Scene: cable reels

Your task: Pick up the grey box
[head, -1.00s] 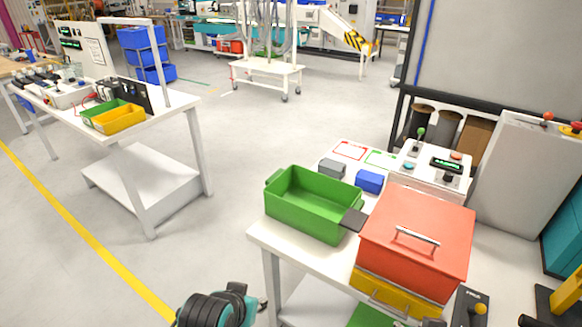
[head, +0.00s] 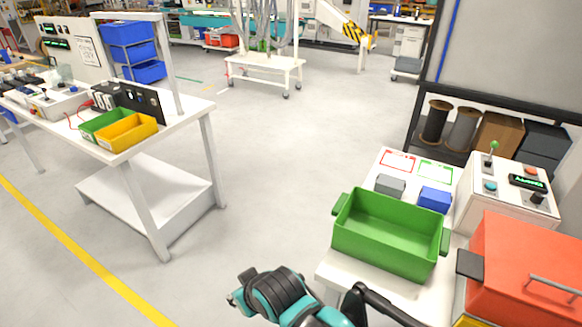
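The grey box (head: 390,185) is a small block on the white table, behind the green bin and left of the blue box (head: 434,199). It is fully visible apart from its lower edge near the bin. The green bin (head: 385,250) is open and looks empty. A teal and black arm (head: 275,295) of mine shows at the bottom, left of the table. A dark curved part (head: 375,300) beside it is cut by the frame edge; I cannot tell whether it belongs to a gripper. Nothing of mine touches the grey box. My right gripper is not in view.
A red lidded box (head: 525,255) stands right of the bin. A control box (head: 505,195) with a green-topped lever stands behind it. Red and green outlined cards lie behind the grey box. Another white table (head: 185,115) is at left, with clear floor between.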

